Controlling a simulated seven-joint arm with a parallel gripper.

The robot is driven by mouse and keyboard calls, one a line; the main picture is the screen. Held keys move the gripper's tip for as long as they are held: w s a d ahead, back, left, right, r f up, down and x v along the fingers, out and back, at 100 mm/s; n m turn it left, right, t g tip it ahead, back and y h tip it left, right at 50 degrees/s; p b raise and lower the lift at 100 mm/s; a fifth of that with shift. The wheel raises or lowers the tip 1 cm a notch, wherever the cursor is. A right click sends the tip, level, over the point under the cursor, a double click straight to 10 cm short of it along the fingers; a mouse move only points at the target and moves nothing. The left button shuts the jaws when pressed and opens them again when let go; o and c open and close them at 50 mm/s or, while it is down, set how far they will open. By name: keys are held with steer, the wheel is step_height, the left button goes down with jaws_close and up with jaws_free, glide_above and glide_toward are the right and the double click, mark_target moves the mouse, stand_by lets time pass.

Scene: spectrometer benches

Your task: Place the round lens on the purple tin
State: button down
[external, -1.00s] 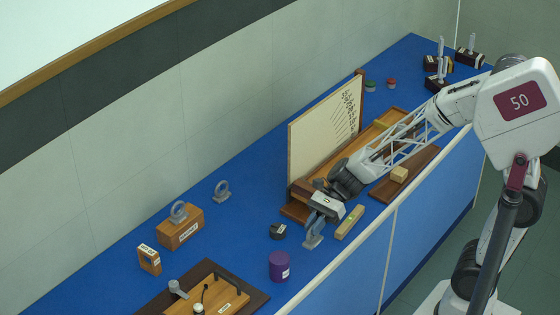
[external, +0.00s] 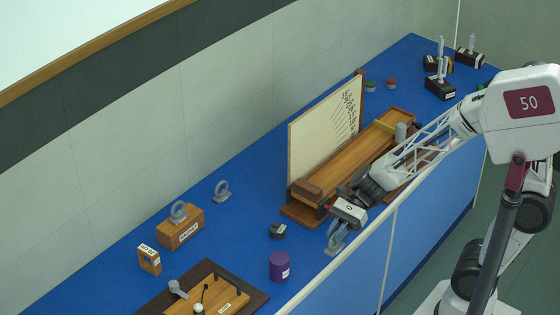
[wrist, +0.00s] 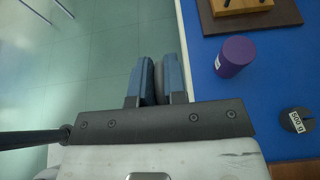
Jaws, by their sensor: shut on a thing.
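The purple tin (external: 279,266) stands upright near the bench's front edge, with nothing on it. In the wrist view the purple tin (wrist: 235,57) is to the right of my fingers, and its top is bare. My gripper (external: 339,231) is shut on a grey piece that looks like the round lens (external: 334,246) in its mount, to the right of the tin and apart from it. In the wrist view my gripper's blue fingers (wrist: 158,75) pinch a thin grey edge, with floor beneath. The fingers hide most of the held lens.
A similar grey ring lens (external: 221,190) stands near the wall, and another (external: 180,212) is on a wooden block (external: 180,232). A small black weight (external: 278,231) sits behind the tin. A dark board with a wooden apparatus (external: 207,294) lies left of the tin.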

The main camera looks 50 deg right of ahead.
steer(key=w+a+f, duration=0.1)
steer(key=w+a, duration=0.7)
steer(key=w, duration=0.5)
steer(key=shift+w+a+f, duration=0.15)
steer(key=shift+w+f, duration=0.05)
steer(key=shift+w, duration=0.1)
steer(key=shift+f, duration=0.1)
steer(key=shift+f, duration=1.7)
steer(key=shift+f, duration=0.1)
steer(key=c, duration=1.2)
jaws_free()
steer(key=shift+o, duration=0.2)
steer(key=v, duration=1.2)
